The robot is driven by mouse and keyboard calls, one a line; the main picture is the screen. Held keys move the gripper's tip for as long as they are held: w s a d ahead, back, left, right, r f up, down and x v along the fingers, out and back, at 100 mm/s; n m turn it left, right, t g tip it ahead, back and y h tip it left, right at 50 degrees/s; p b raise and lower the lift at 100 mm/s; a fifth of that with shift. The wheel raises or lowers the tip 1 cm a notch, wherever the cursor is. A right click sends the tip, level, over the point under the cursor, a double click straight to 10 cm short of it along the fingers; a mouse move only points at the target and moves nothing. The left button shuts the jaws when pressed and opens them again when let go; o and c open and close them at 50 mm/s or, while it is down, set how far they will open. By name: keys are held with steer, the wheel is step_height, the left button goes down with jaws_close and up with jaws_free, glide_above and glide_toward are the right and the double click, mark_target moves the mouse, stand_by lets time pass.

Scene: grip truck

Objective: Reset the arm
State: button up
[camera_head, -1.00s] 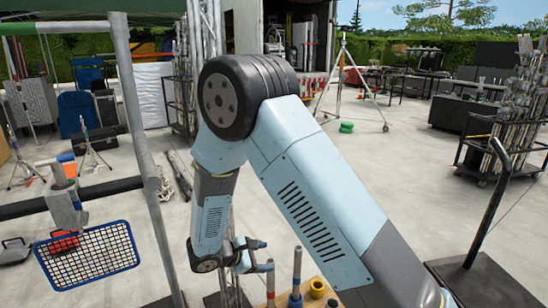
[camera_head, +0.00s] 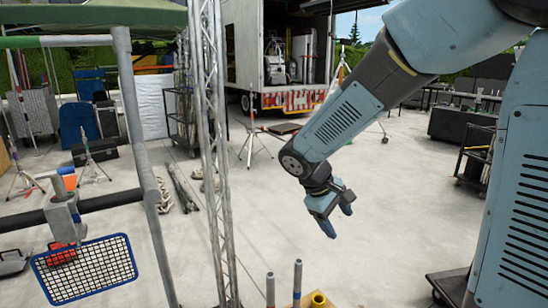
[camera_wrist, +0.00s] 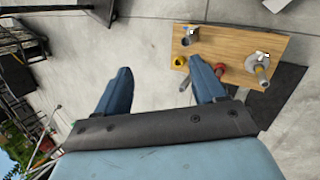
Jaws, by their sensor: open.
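My gripper (camera_head: 334,213) hangs from my raised arm right of the middle in the head view, over bare concrete. In the wrist view my gripper (camera_wrist: 160,92) shows its two blue fingers spread apart with nothing between them. My forearm slants down from the upper right, and more of my arm fills the right edge. The gripper touches nothing that I can see.
A wooden board (camera_wrist: 225,44) with several fittings lies below. A truck (camera_head: 290,60) stands behind. The middle floor is clear.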

steer(key=s+d+r+m+t+y, duration=0.2)
steer(key=s+d+r+m, duration=0.2)
steer(key=s+r, duration=0.2)
steer(key=s+d+r+m+t+y, duration=0.2)
steer(key=s+r, duration=0.4)
steer(key=s, duration=0.4)
steer(key=shift+d+m+y, duration=0.7)
steer(key=shift+d+m, duration=0.3)
steer(key=shift+m, duration=0.2)
